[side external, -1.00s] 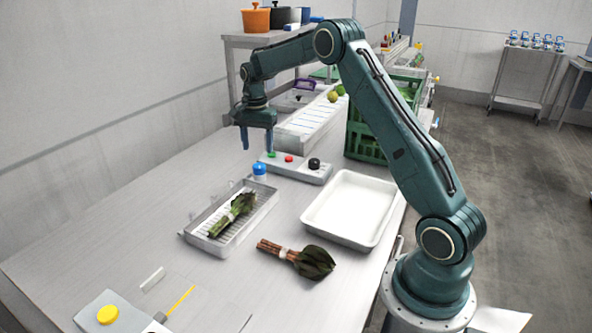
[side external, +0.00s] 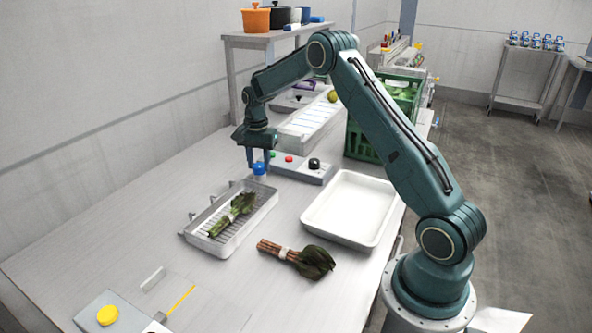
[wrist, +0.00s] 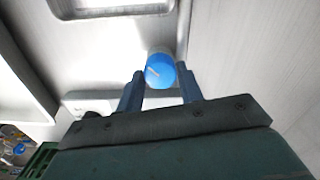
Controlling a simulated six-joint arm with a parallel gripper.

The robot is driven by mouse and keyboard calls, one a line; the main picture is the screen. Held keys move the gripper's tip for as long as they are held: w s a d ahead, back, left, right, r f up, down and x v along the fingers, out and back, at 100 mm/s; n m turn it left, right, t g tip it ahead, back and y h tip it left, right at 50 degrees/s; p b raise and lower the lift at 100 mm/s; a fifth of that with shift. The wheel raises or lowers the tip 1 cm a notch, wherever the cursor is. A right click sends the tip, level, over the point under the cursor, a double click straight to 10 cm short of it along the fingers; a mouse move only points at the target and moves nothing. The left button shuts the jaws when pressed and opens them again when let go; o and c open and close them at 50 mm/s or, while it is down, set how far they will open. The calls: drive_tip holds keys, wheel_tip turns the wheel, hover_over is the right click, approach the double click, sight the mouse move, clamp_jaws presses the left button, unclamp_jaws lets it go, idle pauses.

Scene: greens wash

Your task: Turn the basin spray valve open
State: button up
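The blue valve knob (side external: 259,169) stands at the back end of the wire-racked basin (side external: 187,234). In the wrist view the blue knob (wrist: 158,76) shows a pale line on its top. My gripper (side external: 258,164) is low over the knob, pointing down. In the wrist view my gripper (wrist: 160,73) has its two fingers apart, one on each side of the knob, with narrow gaps still visible. A tied bunch of greens (side external: 232,214) lies in the basin.
A grey control box (side external: 303,169) with green, red and black controls is close behind the knob. A white tray (side external: 350,235) and a second bunch of greens (side external: 300,258) lie to the right. A green crate (side external: 361,143) stands further back.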

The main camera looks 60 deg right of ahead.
drive_tip(key=c, duration=0.4)
drive_tip(key=shift+n, duration=0.5)
drive_tip(key=n, duration=0.7)
drive_tip(key=shift+n, duration=0.4)
drive_tip(key=n, duration=0.4)
drive_tip(key=shift+n, duration=0.3)
drive_tip(key=n, duration=0.4)
drive_tip(key=shift+r+n, duration=0.1)
drive_tip(key=shift+n, duration=0.2)
